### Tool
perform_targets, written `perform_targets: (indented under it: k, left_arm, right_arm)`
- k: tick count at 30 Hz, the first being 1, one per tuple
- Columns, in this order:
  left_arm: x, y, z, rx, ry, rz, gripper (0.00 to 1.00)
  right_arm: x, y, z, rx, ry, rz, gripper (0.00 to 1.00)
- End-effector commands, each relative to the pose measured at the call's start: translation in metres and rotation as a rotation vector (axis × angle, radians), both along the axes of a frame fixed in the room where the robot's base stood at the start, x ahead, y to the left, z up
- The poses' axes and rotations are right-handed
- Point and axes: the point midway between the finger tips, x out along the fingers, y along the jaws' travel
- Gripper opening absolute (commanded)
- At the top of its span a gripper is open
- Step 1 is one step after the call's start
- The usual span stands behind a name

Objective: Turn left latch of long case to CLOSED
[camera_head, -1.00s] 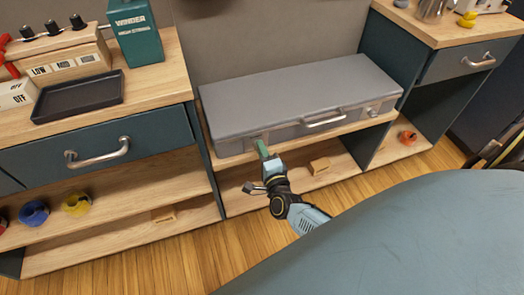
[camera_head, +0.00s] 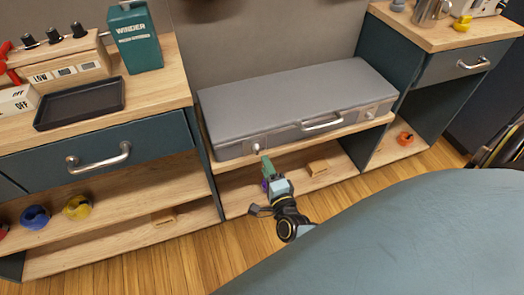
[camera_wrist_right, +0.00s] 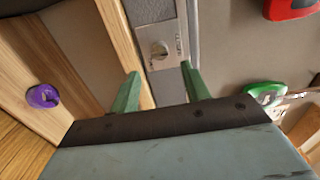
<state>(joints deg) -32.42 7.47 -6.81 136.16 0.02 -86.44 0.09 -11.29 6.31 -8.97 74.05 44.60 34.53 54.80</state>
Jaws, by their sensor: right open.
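The long grey case (camera_head: 300,95) lies flat on the middle shelf, with its handle (camera_head: 322,124) on the front face. Its left latch (camera_head: 256,148) is a small metal plate on the front, near the left end. In the right wrist view the latch (camera_wrist_right: 160,49) shows a round knob, with small lettering beside it too blurred to read surely. The right latch (camera_head: 370,112) is at the other end. My right gripper (camera_head: 267,160) is open and empty just in front of the left latch. The latch lies beyond and between its green fingertips (camera_wrist_right: 160,72), apparently apart from them. My left gripper is out of view.
A wooden shelf (camera_head: 240,203) runs below the case, with a wooden block (camera_head: 318,167) on it. A purple round object (camera_wrist_right: 42,96) shows in the wrist view. A drawer cabinet (camera_head: 150,155) stands left and another (camera_head: 400,55) right.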

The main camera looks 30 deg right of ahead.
Motion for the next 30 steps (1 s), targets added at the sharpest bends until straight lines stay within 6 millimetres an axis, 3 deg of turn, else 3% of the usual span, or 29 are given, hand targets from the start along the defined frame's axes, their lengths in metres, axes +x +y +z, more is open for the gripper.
perform_targets:
  k: [6, 12, 30]
  left_arm:
    - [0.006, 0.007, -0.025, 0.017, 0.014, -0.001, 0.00]
    - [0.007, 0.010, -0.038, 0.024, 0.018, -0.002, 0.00]
    - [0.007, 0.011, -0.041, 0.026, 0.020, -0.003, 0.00]
  right_arm:
    - [-0.048, 0.012, 0.001, 0.000, 0.002, 0.000, 0.47]
    - [-0.071, 0.017, 0.001, 0.000, 0.000, 0.000, 0.47]
    - [-0.075, 0.018, 0.001, 0.000, -0.001, 0.000, 0.47]
